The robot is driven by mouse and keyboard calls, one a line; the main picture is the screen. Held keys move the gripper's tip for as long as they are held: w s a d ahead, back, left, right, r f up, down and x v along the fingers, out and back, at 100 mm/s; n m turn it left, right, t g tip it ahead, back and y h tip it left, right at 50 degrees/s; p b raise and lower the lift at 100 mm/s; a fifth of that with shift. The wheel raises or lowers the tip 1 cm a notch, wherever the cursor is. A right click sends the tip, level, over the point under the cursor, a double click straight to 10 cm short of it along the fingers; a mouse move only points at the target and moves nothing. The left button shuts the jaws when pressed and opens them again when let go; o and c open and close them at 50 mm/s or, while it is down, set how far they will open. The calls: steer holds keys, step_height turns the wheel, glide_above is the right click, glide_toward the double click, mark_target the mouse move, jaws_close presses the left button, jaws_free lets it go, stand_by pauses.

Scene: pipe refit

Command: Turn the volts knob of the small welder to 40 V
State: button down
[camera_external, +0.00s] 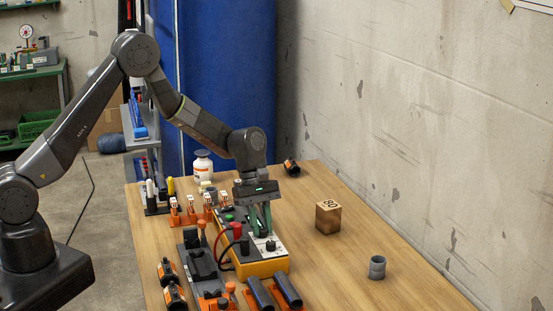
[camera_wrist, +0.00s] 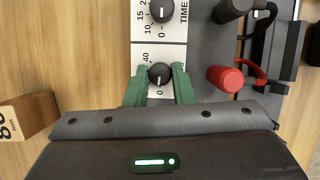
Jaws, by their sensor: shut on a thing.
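The small welder (camera_external: 264,268) is a yellow-orange box with a pale panel, standing on the wooden table. In the wrist view its volts knob (camera_wrist: 160,73) is black and round, beside a scale with a 0 and a 40. A white mark shows on the knob; I cannot read its exact setting. My gripper (camera_wrist: 160,84) points down at the panel, its two green fingers shut on the volts knob, one on each side. The outside view also shows my gripper (camera_external: 261,228) over the welder; there its fingers partly hide the panel.
The time knob (camera_wrist: 162,10) sits just beyond the volts knob. A red terminal (camera_wrist: 225,78) with a cable is to the right. A wooden block (camera_external: 328,217) and a grey pipe piece (camera_external: 377,267) stand to the right. Orange fittings (camera_external: 190,208) crowd the left. The table's right side is mostly clear.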

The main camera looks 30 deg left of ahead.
steer(key=m+y, duration=0.1)
steer(key=m, duration=0.2)
steer(key=m+g+y, duration=0.1)
steer(key=m, duration=0.3)
steer(key=shift+w+d, duration=0.15)
steer(key=shift+d, duration=0.05)
steer(key=m, duration=0.1)
steer(key=m+y, duration=0.1)
steer(key=m, duration=0.1)
steer(key=shift+d+m+g+y+b, duration=0.15)
steer(key=shift+m+g+y+b, duration=0.15)
steer(key=shift+b, duration=0.05)
steer(key=m+y, duration=0.1)
steer(key=m, duration=0.2)
steer(key=shift+d+m, duration=0.1)
steer(key=shift+m, duration=0.2)
steer(key=m+y, duration=0.1)
steer(key=m, duration=0.1)
steer(key=m+t+y, duration=0.1)
steer(key=m, duration=0.2)
steer(key=shift+d, duration=0.15)
steer(key=m, duration=0.2)
steer(key=m+t, duration=0.1)
steer(key=m, duration=0.1)
steer(key=m+t+y, duration=0.1)
steer(key=m, duration=0.1)
steer(key=shift+s+r+b, duration=0.1)
steer(key=shift+s+b, duration=0.15)
steer(key=shift+b, duration=0.15)
